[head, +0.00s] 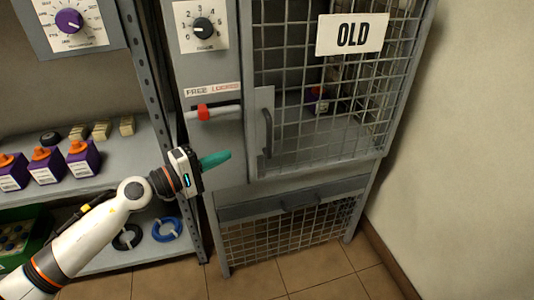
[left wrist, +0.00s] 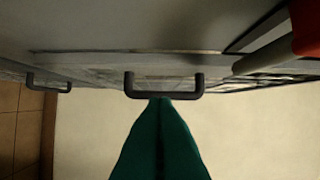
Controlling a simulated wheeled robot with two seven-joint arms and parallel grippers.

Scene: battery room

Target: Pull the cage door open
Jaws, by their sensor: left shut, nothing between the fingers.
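The cage door (head: 335,95) is wire mesh in a grey frame with an "OLD" sign (head: 352,34). It looks shut. Its dark upright handle (head: 267,133) is on a plate at the door's left edge. My left gripper (head: 228,156), with green fingers, is shut and empty, left of and below the handle in the head view. In the left wrist view, the dark handle (left wrist: 163,93) lies straight beyond the shut fingertips (left wrist: 160,100); I cannot tell whether they touch. A red-gripped latch lever (head: 204,113) lies level, its red end under "FREE". My right gripper is out of view.
A lower drawer handle (head: 300,202) sits below the door; a dial panel (head: 202,27) is above the latch. A shelf (head: 110,165) with purple batteries (head: 82,159) stands left. The tiled floor (head: 300,268) is clear in front; a wall (head: 470,130) is right.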

